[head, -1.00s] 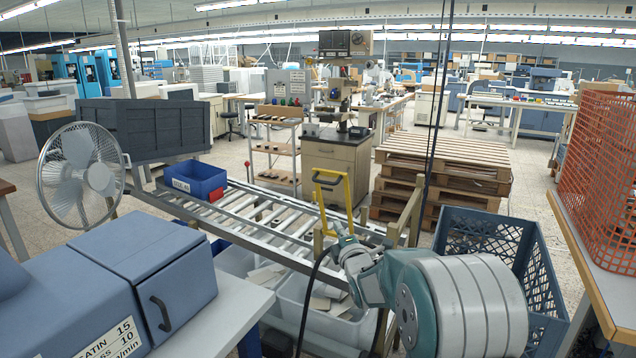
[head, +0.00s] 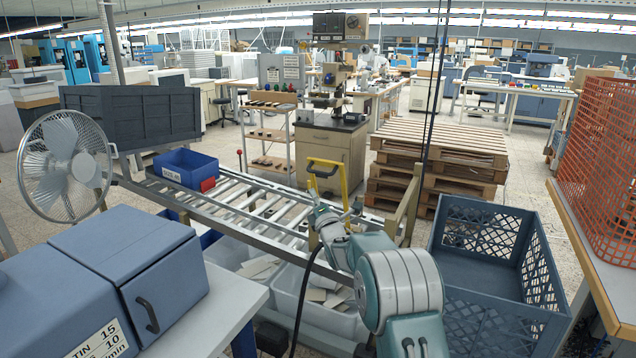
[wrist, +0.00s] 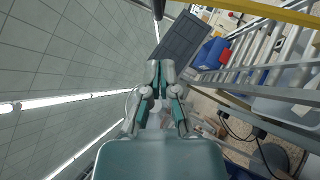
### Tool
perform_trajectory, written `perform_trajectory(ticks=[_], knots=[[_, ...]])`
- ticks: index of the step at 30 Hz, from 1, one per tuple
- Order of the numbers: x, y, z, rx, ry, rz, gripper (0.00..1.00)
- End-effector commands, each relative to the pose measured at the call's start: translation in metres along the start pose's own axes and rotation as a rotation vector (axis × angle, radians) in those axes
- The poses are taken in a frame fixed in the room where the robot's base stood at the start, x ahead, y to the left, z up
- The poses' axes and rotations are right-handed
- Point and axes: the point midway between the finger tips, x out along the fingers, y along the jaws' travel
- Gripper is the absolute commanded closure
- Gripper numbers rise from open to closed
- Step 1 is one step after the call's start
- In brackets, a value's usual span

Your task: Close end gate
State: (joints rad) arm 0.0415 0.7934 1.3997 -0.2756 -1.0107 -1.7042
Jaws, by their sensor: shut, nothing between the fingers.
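The end gate appears to be the yellow bar frame (head: 328,163) at the near end of the roller conveyor (head: 250,198), raised above the rollers by the near wooden post. A yellow bar (wrist: 268,17) also crosses the top right of the wrist view. My gripper (head: 316,196) is close in front of the yellow frame in the head view. Contact between them cannot be told. In the wrist view my gripper (wrist: 160,66) has its fingers together, with nothing seen between them.
A blue bin (head: 184,168) sits on the conveyor's far end. Grey tubs (head: 318,310) stand below the rollers. A blue crate (head: 490,205) is right of my arm, with stacked pallets (head: 440,145) behind. A fan (head: 62,165) and blue machine (head: 130,260) stand left.

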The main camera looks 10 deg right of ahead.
Motion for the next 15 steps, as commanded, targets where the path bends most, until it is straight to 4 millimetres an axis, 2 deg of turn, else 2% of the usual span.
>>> perform_trajectory(ticks=[3,6,15], knots=[[0.016,0.000,-0.001,0.001,0.000,0.001,1.00],[0.026,0.000,0.012,-0.001,-0.002,0.001,1.00],[0.041,0.000,0.028,0.001,0.000,0.000,1.00]])
